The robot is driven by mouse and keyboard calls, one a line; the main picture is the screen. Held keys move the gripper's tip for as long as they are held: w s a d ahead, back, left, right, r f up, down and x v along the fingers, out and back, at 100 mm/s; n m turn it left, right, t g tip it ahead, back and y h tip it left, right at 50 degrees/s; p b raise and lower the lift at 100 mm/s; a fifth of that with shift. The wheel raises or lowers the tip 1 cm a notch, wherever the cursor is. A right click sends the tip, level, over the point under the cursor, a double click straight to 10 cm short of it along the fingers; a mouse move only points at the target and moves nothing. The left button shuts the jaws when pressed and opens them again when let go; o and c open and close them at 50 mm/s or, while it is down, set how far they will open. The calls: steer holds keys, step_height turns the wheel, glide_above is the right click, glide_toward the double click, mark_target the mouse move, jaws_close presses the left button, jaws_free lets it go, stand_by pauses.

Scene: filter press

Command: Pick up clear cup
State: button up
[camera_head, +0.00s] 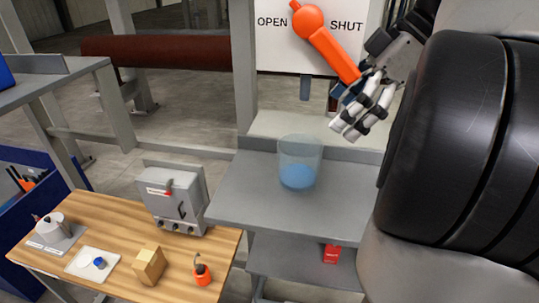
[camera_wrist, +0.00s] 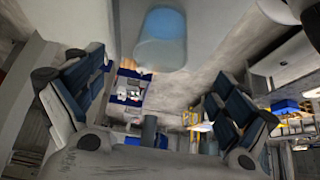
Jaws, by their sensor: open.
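The clear cup (camera_head: 299,162) stands upright on a grey shelf (camera_head: 245,185) in the head view, with blue at its bottom. It also shows in the wrist view (camera_wrist: 161,40) at the top middle, beyond the fingers. My gripper (camera_head: 360,115) is up and to the right of the cup in the head view, apart from it. In the wrist view my gripper (camera_wrist: 150,95) has its two fingers spread wide, with nothing between them.
An orange lever (camera_head: 328,42) on an OPEN/SHUT panel (camera_head: 285,45) is close behind my gripper. A wooden table (camera_head: 125,270) at the lower left holds a grey box (camera_head: 173,197) and small items. A red object (camera_head: 331,253) sits on the lower shelf. The grey shelf is bare around the cup.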

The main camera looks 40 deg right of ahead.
mark_target(314, 143)
steer(key=x, duration=0.8)
steer(key=shift+f+b, duration=0.3)
steer(key=shift+b, duration=0.05)
steer(key=shift+x, duration=2.7)
steer(key=shift+s+a, duration=0.1)
steer(key=shift+s, duration=0.1)
steer(key=shift+c, duration=0.3)
steer(key=c, duration=1.1)
steer(key=shift+r, duration=0.15)
steer(key=shift+c, duration=0.2)
